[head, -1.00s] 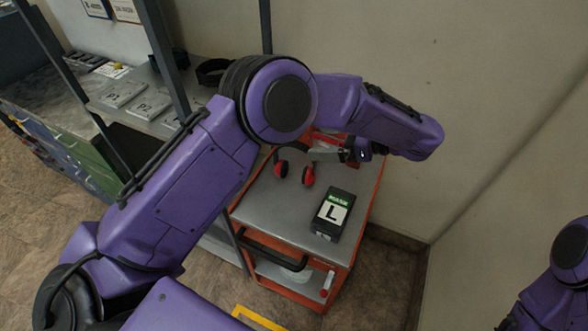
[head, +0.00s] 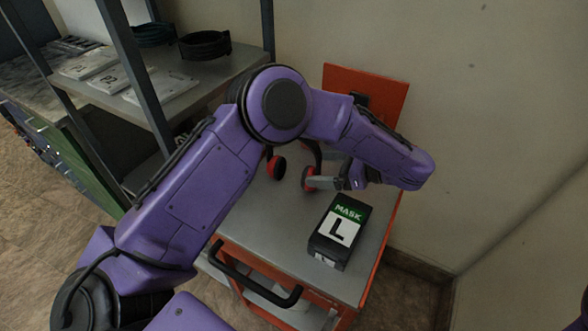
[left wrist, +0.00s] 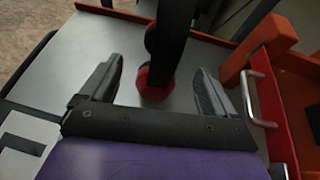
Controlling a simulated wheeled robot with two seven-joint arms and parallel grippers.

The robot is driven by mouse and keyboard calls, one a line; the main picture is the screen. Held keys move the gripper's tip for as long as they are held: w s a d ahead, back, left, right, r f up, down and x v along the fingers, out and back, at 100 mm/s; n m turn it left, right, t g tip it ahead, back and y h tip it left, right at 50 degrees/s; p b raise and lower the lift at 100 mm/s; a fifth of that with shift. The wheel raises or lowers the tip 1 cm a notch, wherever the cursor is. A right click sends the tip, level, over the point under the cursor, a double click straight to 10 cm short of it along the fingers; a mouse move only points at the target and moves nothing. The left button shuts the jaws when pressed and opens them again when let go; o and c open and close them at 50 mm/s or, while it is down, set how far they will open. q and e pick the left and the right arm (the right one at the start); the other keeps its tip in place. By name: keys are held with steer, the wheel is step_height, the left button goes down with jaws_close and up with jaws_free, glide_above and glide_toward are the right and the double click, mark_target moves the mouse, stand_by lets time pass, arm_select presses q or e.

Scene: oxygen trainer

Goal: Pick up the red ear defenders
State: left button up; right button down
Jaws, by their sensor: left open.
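The red ear defenders, with red cups and a black band, rest on the grey top of the orange trolley. In the head view one cup (head: 276,166) shows clear of my left arm, which hides part of the band. The other cup is beside my left gripper (head: 322,182). In the left wrist view a red cup (left wrist: 154,82) and the black band (left wrist: 172,35) lie between the two open fingers of my left gripper (left wrist: 158,68). The fingers are apart, with visible gaps on both sides of the cup. My right gripper is out of view.
A black box marked MASK L (head: 339,232) stands on the trolley top (head: 262,215), near the gripper. An orange upright panel (head: 385,90) rises at the trolley's back. A shelf (head: 215,85) with black coils and labelled packs is to the left.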

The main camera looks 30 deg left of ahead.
mark_target(306, 167)
arm_select(q)
steer(key=p+x, duration=0.1)
steer(key=x, duration=0.3)
steer(key=shift+a+p, duration=0.15)
steer(key=shift+p, duration=0.2)
steer(key=shift+s+a+f, duration=0.15)
steer(key=shift+a, duration=0.25)
steer(key=shift+d, duration=0.1)
steer(key=shift+c, duration=1.3)
steer(key=c, duration=1)
steer(key=shift+o, duration=0.2)
steer(key=shift+r+b, duration=0.35)
steer(key=shift+r, duration=0.2)
steer(key=shift+r+b, duration=0.45)
steer(key=shift+r, duration=0.35)
steer(key=s+d+r+b, duration=0.1)
steer(key=s+r+b, duration=0.1)
steer(key=s+r, duration=0.8)
steer(key=s, duration=0.3)
steer(key=shift+s+d+b, duration=0.2)
steer(key=shift+s+b, duration=0.1)
steer(key=shift+s, duration=0.1)
